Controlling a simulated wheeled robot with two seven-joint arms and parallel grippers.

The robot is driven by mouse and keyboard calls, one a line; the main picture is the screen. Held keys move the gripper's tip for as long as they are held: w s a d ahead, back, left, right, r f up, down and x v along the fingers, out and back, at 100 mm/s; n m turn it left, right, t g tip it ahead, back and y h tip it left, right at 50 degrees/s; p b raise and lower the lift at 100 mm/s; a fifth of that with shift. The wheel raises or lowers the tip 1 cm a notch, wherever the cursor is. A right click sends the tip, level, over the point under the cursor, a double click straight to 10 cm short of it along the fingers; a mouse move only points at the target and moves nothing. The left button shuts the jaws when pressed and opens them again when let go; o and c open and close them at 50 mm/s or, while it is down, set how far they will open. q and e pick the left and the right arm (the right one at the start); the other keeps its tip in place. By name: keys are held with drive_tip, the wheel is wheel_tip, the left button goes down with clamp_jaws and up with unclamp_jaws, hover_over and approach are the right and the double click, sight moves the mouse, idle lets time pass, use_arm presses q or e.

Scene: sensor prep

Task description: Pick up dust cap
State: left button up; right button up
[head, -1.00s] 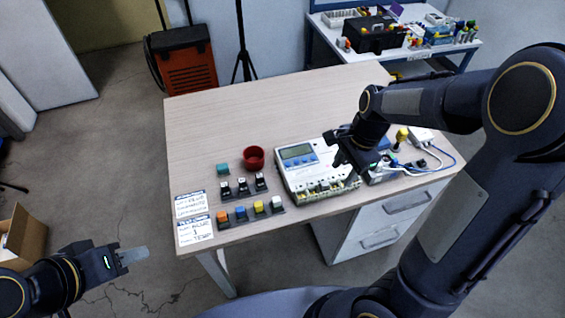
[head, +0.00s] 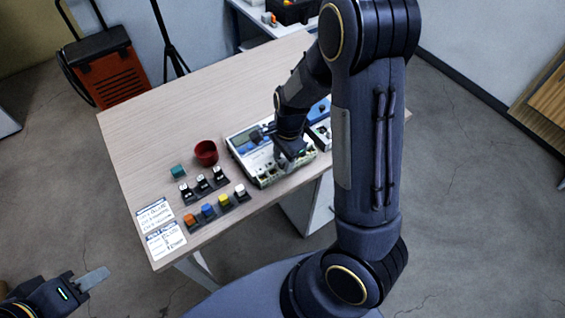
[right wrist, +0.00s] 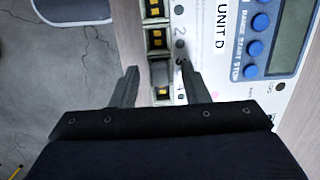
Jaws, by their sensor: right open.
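No part is clearly recognisable as the dust cap. The white unit (head: 247,157) with a screen and blue buttons lies on the table. In the right wrist view its face, marked "UNIT D" (right wrist: 222,14), has a column of dark sockets with yellow inside (right wrist: 157,39) along its edge. My right gripper (head: 287,160) is over the unit's front edge. In the right wrist view its fingers (right wrist: 158,70) are open and apart, with the lower sockets showing between them. My left gripper (head: 97,279) is off the table at lower left; its jaw gap is not visible.
Left of the unit are a red cup (head: 206,153), a teal block (head: 178,171), a rack of white-topped pieces (head: 203,185) and a rack of coloured pieces (head: 208,211). Two label cards (head: 155,214) lie at the left corner. The table's back (head: 200,100) is clear.

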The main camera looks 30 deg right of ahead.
clamp_jaws()
drive_tip(key=shift+r, duration=0.2)
